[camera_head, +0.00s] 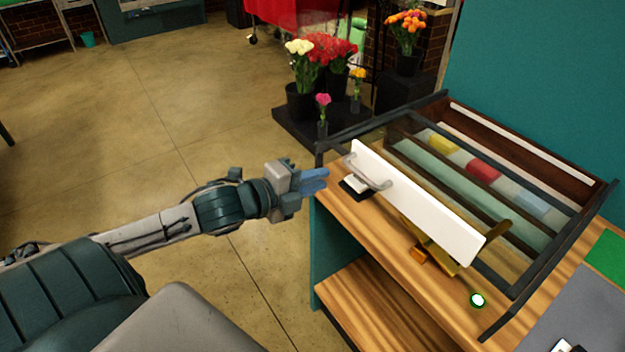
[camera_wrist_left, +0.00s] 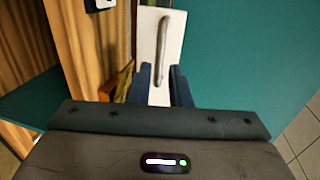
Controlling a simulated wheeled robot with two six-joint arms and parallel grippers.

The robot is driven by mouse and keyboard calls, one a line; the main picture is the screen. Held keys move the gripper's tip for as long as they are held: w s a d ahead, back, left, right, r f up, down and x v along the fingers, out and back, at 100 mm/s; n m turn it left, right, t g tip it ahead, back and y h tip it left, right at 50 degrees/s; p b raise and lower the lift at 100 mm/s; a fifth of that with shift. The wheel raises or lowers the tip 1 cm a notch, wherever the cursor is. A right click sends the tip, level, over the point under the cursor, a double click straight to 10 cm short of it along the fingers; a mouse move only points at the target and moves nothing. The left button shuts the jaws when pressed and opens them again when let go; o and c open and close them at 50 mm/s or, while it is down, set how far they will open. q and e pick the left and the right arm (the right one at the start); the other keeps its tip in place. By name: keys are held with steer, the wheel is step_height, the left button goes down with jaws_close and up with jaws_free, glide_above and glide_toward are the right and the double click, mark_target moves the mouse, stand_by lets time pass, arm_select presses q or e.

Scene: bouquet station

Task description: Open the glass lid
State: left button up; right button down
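The glass lid (camera_head: 560,247) is a see-through pane in a dark frame, lying over a wooden case on the counter. A white panel (camera_head: 415,208) with a curved metal handle (camera_head: 370,172) is at the case's front. My left gripper (camera_head: 314,181), with blue fingers, is to the left of the handle, apart from it. In the left wrist view, the handle (camera_wrist_left: 163,48) stands upright on the white panel (camera_wrist_left: 150,28), beyond the gap between the open, empty fingers (camera_wrist_left: 162,88). My right gripper is not in view.
The wooden counter (camera_head: 385,232) holds a small black-and-white item (camera_head: 355,188), a brass piece (camera_head: 432,255) and a round green-rimmed white item (camera_head: 478,299). Colored rolls, one red (camera_head: 484,170), show through the glass. Flower buckets (camera_head: 300,101) stand behind. The floor to the left is clear.

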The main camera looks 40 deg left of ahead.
arm_select(q)
steer(key=shift+s+r, duration=0.1)
steer(key=shift+s, duration=0.25)
stand_by(0.3)
